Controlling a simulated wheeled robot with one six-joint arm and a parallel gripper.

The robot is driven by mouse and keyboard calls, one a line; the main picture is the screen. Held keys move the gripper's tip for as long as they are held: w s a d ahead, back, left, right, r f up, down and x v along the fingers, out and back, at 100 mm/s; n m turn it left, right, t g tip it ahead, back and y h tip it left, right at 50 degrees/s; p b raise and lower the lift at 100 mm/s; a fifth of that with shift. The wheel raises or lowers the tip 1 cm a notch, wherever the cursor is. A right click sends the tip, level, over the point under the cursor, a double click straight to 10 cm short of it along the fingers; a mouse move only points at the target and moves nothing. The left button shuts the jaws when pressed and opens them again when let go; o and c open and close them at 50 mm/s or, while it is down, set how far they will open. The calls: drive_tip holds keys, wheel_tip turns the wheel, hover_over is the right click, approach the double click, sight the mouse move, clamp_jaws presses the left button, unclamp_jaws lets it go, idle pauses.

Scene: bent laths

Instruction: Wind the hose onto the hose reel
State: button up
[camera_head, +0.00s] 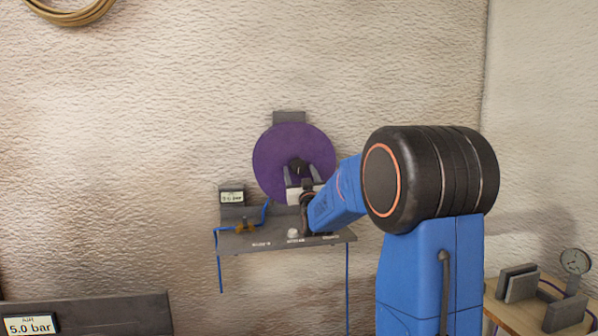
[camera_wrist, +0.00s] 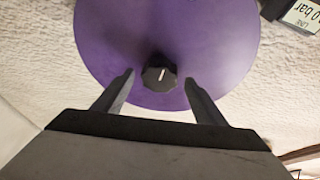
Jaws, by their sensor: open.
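The hose reel (camera_head: 277,160) shows as a purple disc mounted on the wall; it fills the upper middle of the wrist view (camera_wrist: 105,40). A dark knob (camera_wrist: 160,72) with a white mark is on its face. My gripper (camera_wrist: 159,79) is open, with one fingertip on each side of the knob in the picture. I cannot tell whether the fingers touch it. In the head view my gripper (camera_head: 299,172) is in front of the disc and hides its lower middle. A thin blue hose (camera_head: 347,285) hangs below the shelf; blue line also shows at its left (camera_head: 218,245).
A grey shelf (camera_head: 250,243) with labels and a brass fitting (camera_head: 245,227) is under the disc. A small pressure display (camera_head: 232,197) stands at its left. A "5.0 bar" panel (camera_head: 30,325) is at lower left. A table with a gauge (camera_head: 575,262) is at lower right.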

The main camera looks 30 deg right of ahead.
drive_tip(key=shift+x, duration=0.85)
drive_tip(key=c, duration=1.5)
drive_tip(key=shift+m, duration=0.4)
